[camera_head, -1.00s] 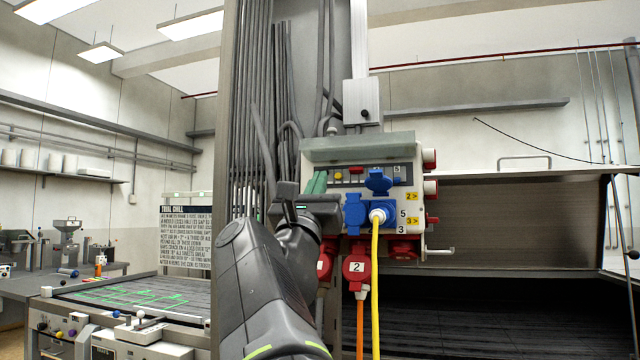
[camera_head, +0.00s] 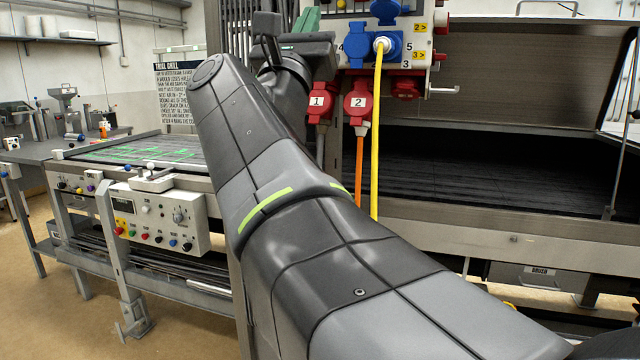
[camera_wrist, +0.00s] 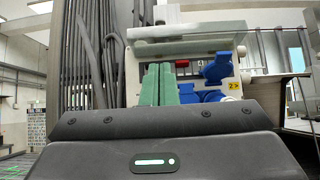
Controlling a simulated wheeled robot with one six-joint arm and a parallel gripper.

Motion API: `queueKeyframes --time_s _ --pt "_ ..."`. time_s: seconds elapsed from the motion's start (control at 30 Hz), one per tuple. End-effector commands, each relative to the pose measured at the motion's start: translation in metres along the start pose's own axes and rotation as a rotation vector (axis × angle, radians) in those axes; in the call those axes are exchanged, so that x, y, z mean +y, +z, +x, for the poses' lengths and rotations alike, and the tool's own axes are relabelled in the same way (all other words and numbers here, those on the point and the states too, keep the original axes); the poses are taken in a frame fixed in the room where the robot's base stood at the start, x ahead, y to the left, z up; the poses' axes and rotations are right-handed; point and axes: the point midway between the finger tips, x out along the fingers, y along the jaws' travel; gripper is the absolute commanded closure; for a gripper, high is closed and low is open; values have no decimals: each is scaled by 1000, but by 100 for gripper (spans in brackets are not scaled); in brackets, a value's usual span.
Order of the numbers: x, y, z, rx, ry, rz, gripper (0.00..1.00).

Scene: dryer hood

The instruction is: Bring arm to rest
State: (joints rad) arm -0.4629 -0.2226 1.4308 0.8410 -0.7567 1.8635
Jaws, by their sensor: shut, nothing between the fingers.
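My gripper (camera_head: 307,18) shows at the top of the head view, partly behind my raised wrist. Its green fingers lie side by side, shut and empty, in the wrist view (camera_wrist: 156,72). They point up towards the grey socket box (camera_head: 429,30), which shows in the wrist view behind them (camera_wrist: 135,68). I cannot tell how far the fingers are from the box. My arm stretches from the lower right up to the upper middle of the head view.
A yellow cable (camera_head: 376,140) and an orange cable (camera_head: 359,180) hang from the box, close beside my arm. Red sockets (camera_head: 357,103) sit below it. A dark hooded machine (camera_head: 480,170) stands right. A control panel (camera_head: 160,220) and bench stand left, with open floor in front.

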Motion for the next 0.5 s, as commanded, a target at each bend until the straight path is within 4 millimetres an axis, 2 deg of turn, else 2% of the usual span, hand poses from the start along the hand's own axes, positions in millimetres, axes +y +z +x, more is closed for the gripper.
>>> queueKeyframes --time_s 0.5 --pt "0 -11 94 0 -1 -2 100"
